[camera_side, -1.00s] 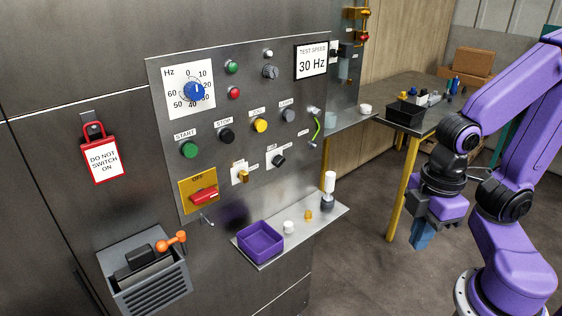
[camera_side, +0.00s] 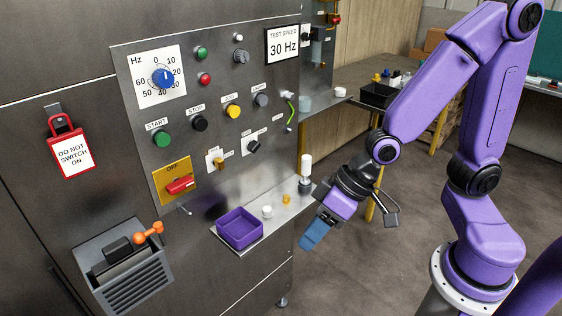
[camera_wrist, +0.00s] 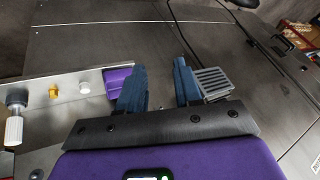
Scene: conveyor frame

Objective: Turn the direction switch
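The control panel carries two small selector switches on white plates in the side view. One has a black knob (camera_side: 253,146), the other a brass-yellow lever (camera_side: 217,163). Their labels are too small to read, so I cannot tell which is the direction switch. My gripper (camera_side: 312,236) is right of and below both, in front of the shelf and apart from the panel. In the wrist view my gripper (camera_wrist: 157,74) has its two blue fingers apart with nothing between them. Neither switch shows clearly in the wrist view.
A metal shelf (camera_side: 277,217) holds a purple bin (camera_side: 240,228), a white cap (camera_side: 267,211) and a white-topped bottle (camera_side: 305,172). A red OFF handle (camera_side: 180,185), coloured buttons and a speed dial (camera_side: 162,78) surround the switches. A grey holder (camera_side: 135,280) juts out at lower left.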

